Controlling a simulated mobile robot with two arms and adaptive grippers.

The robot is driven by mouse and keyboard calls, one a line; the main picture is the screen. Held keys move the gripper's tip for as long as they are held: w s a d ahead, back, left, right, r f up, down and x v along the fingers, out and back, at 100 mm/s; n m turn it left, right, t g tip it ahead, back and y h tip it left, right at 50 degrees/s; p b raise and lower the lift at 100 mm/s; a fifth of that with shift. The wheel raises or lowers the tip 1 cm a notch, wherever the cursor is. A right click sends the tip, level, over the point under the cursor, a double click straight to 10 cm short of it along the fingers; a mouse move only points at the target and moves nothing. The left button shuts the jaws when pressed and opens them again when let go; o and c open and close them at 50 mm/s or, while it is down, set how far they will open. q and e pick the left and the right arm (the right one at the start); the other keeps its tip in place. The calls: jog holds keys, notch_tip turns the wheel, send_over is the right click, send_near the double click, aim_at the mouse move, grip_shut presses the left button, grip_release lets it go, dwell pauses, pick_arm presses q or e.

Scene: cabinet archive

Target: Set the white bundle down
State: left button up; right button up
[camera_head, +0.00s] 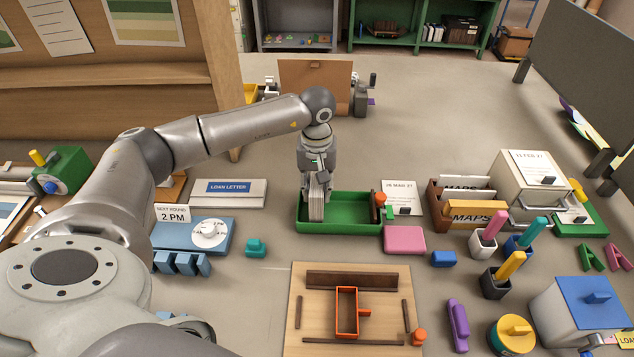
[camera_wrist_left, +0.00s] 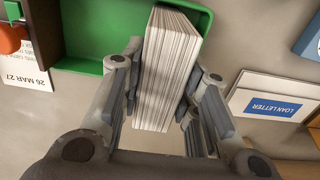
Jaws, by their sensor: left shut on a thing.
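The white bundle (camera_head: 317,204) is a thick stack of pale sheets, held upright at the left end of the green tray (camera_head: 355,228). My left gripper (camera_head: 315,184) points down and is shut on the bundle. In the left wrist view the bundle (camera_wrist_left: 172,70) stands between the two fingers, with the green tray (camera_wrist_left: 85,66) beyond and beside it. I cannot tell whether its lower edge touches the tray floor.
A card dated 26 MAR 27 (camera_head: 402,198) and an orange-knobbed piece (camera_head: 379,198) are at the tray's right. A pink block (camera_head: 404,240) lies in front. A LOAN LETTER box (camera_head: 228,192) is left. A wooden board (camera_head: 375,280) with an orange frame lies nearer.

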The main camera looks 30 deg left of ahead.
pick_arm(q)
jog(key=shift+f, duration=0.15)
jog(key=o, duration=1.1)
jog(key=shift+c, duration=0.2)
pick_arm(e)
jog(key=shift+w+d+f, duration=0.1)
jog(key=shift+w+f, duration=0.05)
jog(key=shift+w, duration=0.45)
pick_arm(q)
jog(key=shift+r, duration=0.2)
jog(key=shift+w+r, duration=0.1)
jog(key=shift+r, duration=0.1)
notch_tip(320, 180, up, 11)
jog(key=b, duration=0.4)
jog(key=shift+f, duration=0.15)
jog(key=shift+r, duration=0.45)
pick_arm(e)
jog(key=f, duration=0.3)
jog(key=shift+s+a+f, duration=0.15)
jog(key=shift+a+f, duration=0.05)
jog(key=shift+f, duration=0.1)
